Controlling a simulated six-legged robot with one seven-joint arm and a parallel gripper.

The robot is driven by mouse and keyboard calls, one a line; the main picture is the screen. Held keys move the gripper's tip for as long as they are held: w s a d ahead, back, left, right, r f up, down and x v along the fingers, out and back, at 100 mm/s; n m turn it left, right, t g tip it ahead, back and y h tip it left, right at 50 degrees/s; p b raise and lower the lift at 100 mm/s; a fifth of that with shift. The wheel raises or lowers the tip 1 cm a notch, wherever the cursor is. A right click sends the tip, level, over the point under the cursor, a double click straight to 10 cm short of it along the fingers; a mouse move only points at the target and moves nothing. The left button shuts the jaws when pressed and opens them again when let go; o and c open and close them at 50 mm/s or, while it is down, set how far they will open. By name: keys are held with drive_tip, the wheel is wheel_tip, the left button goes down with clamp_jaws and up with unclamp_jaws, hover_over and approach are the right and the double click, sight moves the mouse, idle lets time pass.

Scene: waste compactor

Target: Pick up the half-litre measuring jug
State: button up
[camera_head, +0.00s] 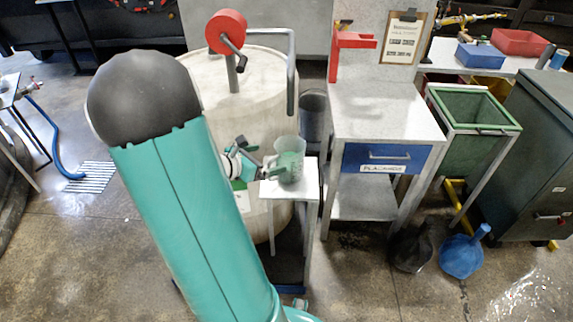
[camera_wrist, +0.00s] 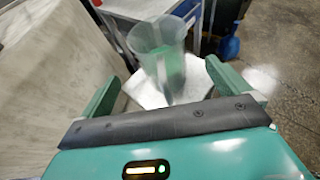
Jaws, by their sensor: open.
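The measuring jug (camera_head: 289,152) is clear with green markings or content. It stands upright on a small white stand (camera_head: 300,187) in front of the large pale drum. My gripper (camera_head: 268,170) is just left of the jug, close to its lower part; whether it touches cannot be told in the head view. In the wrist view the jug (camera_wrist: 158,48) stands ahead, between the lines of my two open green fingers (camera_wrist: 158,88). The fingers are apart and nothing is held between them. My arm hides part of the drum in the head view.
The pale drum (camera_head: 255,90) with a red-wheeled crank (camera_head: 227,32) stands behind the stand. A grey bench with a blue drawer (camera_head: 388,158) is to the right.

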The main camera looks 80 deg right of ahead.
sight(282, 155)
drive_tip(key=x, duration=0.7)
drive_tip(key=shift+s+d+f, duration=0.1)
drive_tip(key=shift+d+f, duration=0.1)
drive_tip(key=c, duration=1.6)
drive_tip(key=shift+c, duration=0.6)
drive_tip(key=shift+r, duration=0.15)
